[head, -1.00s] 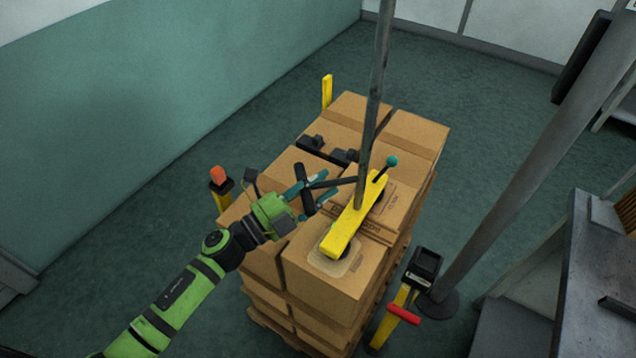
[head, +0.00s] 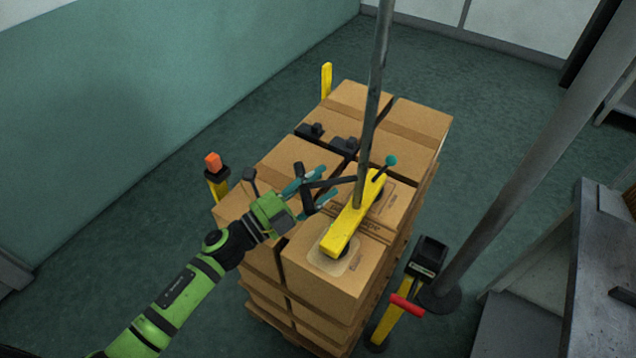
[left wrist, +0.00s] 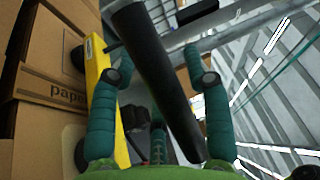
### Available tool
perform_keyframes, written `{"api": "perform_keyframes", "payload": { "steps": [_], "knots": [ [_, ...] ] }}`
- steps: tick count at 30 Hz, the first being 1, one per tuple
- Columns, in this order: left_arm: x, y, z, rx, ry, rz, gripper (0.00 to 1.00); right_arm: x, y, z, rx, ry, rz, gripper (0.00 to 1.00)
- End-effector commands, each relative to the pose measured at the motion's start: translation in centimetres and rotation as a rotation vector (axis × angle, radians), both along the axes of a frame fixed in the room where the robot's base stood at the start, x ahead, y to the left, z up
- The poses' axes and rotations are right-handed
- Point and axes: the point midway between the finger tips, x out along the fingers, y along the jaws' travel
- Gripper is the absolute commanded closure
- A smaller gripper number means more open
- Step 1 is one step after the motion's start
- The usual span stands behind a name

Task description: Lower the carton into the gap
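A yellow lifting beam (head: 350,222) hangs from a grey pole above the stacked cartons. Its near end meets a pale patch on top of the front-right carton (head: 330,290); its dark pad there is partly hidden. Another carton, with printing (head: 392,208), stands behind it; in the left wrist view the printed carton face (left wrist: 50,88) is at left. I cannot tell whether the front carton is fully seated. My left gripper (head: 325,181) has its teal fingers apart around the beam's black handle bar (head: 306,196). The bar (left wrist: 155,75) crosses diagonally between the fingers. My right gripper is not in view.
Other cartons (head: 400,150) fill the pallet, with narrow dark gaps between them. Black fittings (head: 343,146) sit on top. Yellow posts stand at left (head: 218,188) and front right (head: 393,312).

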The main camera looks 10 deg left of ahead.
Motion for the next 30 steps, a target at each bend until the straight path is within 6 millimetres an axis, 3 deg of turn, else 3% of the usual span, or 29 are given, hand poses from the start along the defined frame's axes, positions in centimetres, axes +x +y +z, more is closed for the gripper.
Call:
{"api": "perform_keyframes", "payload": {
  "steps": [11, 24, 30],
  "knots": [
    [-0.8, 0.7, -0.3, 0.004, 0.000, -0.003, 0.51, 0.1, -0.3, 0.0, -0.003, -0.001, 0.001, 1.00],
    [-6.9, 6.7, -1.8, 0.002, 0.002, -0.001, 0.51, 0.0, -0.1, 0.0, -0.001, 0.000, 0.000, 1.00],
    [-8.3, 8.1, -2.2, 0.001, 0.000, -0.002, 0.51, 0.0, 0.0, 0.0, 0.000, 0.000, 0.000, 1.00]
  ]
}}
